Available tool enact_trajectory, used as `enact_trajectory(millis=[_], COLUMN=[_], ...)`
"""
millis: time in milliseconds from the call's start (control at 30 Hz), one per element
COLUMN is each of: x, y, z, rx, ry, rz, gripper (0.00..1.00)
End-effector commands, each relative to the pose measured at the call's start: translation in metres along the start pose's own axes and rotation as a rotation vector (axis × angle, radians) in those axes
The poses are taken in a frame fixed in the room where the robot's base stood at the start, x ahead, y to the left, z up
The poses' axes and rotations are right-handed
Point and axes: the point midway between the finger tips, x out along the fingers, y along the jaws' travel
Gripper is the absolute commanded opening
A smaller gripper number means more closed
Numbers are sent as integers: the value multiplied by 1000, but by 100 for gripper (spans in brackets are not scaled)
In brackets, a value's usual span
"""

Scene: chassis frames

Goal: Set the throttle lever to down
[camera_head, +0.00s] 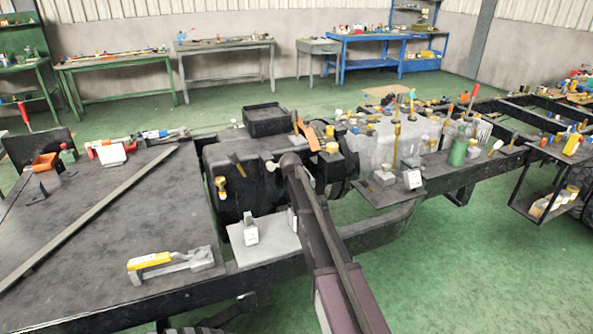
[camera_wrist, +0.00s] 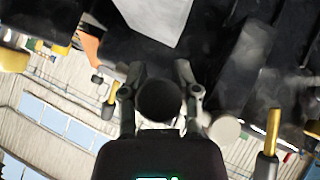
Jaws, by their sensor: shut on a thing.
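In the wrist view my gripper (camera_wrist: 160,80) has its two grey fingers closed around a dark round knob (camera_wrist: 158,101). The knob sits between the fingers, against a dark machine body. It looks like the end of the throttle lever, but no label shows, and its shaft and angle are hidden. In the head view my arm reaches up from the bottom to the black engine block (camera_head: 233,177) at the middle. My arm hides the fingertips and the knob there, so the lever's position cannot be told.
An orange part (camera_head: 313,133) and a yellow-capped cylinder (camera_head: 332,147) stand close beyond my arm. A grey plate (camera_head: 270,246) with small white blocks lies left of it. A yellow-and-grey tool (camera_head: 170,263) lies on the dark deck (camera_head: 110,225). Green floor is clear at the lower right.

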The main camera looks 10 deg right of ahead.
Motion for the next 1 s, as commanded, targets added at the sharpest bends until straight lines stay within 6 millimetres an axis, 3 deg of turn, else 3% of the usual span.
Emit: enact_trajectory(millis=[200, 233, 333, 767, 1000], x=[1, 1, 1, -2, -30], y=[0, -1, -2, -6, -11], z=[-2, -2, -2, -3, 22], rx=[-7, -7, -8, -7, 29], ry=[-2, -1, -1, 0, -60], rz=[4, 4, 3, -2, -32], gripper=[0, 44, 73, 73, 73])
